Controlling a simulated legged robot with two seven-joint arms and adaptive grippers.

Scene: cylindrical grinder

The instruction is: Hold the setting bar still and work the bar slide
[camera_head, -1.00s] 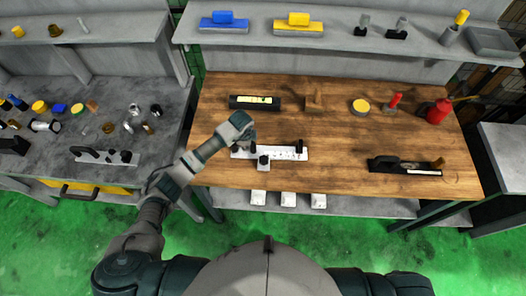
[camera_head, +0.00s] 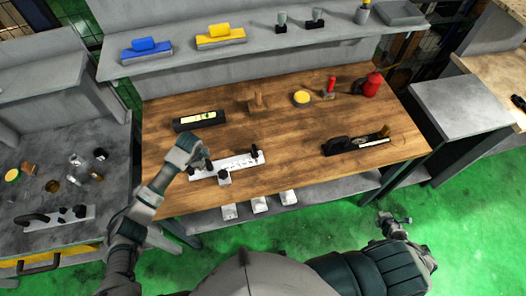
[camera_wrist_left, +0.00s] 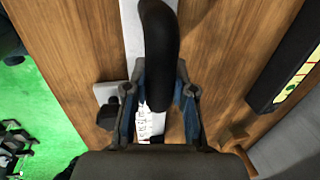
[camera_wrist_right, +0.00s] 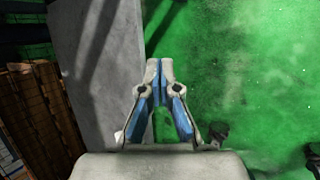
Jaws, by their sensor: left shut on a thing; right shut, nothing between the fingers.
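The setting bar is a white bar (camera_head: 240,163) with printed marks, lying on the wooden bench near its front edge. The bar slide, a pale block with a black knob (camera_head: 224,178), sits at its front side. It also shows in the left wrist view (camera_wrist_left: 107,94). My left gripper (camera_head: 202,160) is at the bar's left end. In the left wrist view its fingers (camera_wrist_left: 158,100) are shut on the bar's black curved handle (camera_wrist_left: 158,45). My right gripper (camera_head: 397,220) is off the bench's front, over the green floor, its fingertips together and empty (camera_wrist_right: 163,68).
A black level (camera_head: 199,121) lies behind the bar. A black tool with a wooden knob (camera_head: 355,146) lies to its right. A yellow-topped tin (camera_head: 302,98) and a red can (camera_head: 370,85) stand at the back. A grey cabinet (camera_head: 462,112) stands right of the bench.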

